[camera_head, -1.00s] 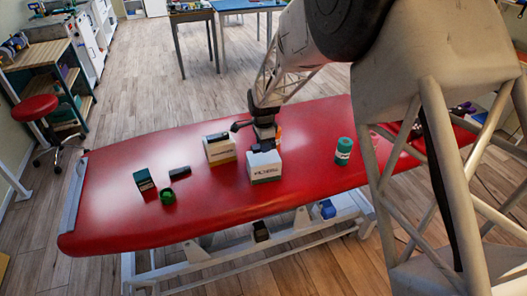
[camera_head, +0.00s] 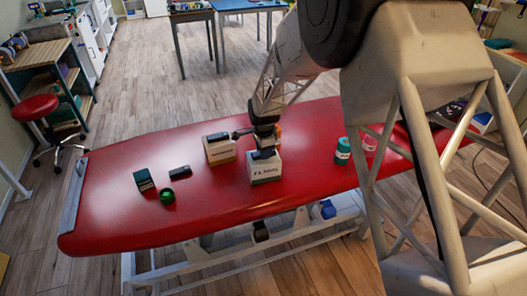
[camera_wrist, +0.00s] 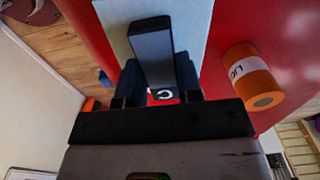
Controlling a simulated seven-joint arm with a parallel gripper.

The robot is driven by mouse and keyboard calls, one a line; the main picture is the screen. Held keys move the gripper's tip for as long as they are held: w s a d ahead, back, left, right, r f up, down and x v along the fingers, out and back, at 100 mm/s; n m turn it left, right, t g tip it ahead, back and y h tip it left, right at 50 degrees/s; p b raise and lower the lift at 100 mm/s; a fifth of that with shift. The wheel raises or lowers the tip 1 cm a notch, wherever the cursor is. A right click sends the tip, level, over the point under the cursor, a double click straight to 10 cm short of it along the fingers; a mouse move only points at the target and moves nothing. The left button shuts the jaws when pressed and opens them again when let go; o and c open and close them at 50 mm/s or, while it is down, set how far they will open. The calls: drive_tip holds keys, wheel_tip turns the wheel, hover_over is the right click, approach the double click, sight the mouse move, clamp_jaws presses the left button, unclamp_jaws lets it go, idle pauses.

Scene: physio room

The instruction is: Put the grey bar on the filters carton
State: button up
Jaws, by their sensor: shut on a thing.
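The grey bar (camera_wrist: 153,50) is dark and upright-looking between the fingers of my gripper (camera_wrist: 152,85) in the wrist view. My gripper is shut on it. In the head view my gripper (camera_head: 264,147) is over a white carton (camera_head: 265,172) with a green lower band, which I take for the filters carton; its print is too small to read surely. The bar (camera_head: 263,154) shows as a dark shape at the carton's top. I cannot tell whether it touches. A pale surface (camera_wrist: 118,22) lies behind the bar in the wrist view.
Further left are a dark green box (camera_head: 144,180), a black block (camera_head: 180,171) and a green ring (camera_head: 167,196). A teal jar (camera_head: 343,151) stands right. An orange cylinder (camera_wrist: 252,76) is close by. The red table (camera_head: 110,215) is clear at front.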

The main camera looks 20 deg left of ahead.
drive_tip(key=o, duration=0.9)
drive_tip(key=shift+f, duration=0.15)
wheel_tip(320, 180, up, 12)
drive_tip(key=shift+r, duration=0.15)
idle(0.9)
